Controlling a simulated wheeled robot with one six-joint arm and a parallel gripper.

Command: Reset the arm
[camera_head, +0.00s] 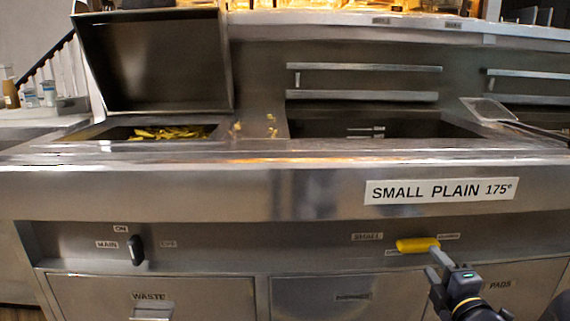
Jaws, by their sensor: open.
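My gripper (437,264) is at the lower right of the head view, in front of the fryer's control panel. Its grey fingers are open and point up and to the left. A yellow lever or knob (417,245) sits on the panel just beyond the fingertips, turned sideways. It overlaps the upper finger in the picture, and I cannot tell whether they touch. Small labels lie around the knob, one reading SMALL (367,237).
A sign (440,190) reads SMALL PLAIN 175°. A black MAIN switch (137,250) is at left. An open-lidded bay (110,132) holds yellow fries. A fryer well (310,128) and basket (490,108) are at right. Drawer fronts (90,300) line the bottom.

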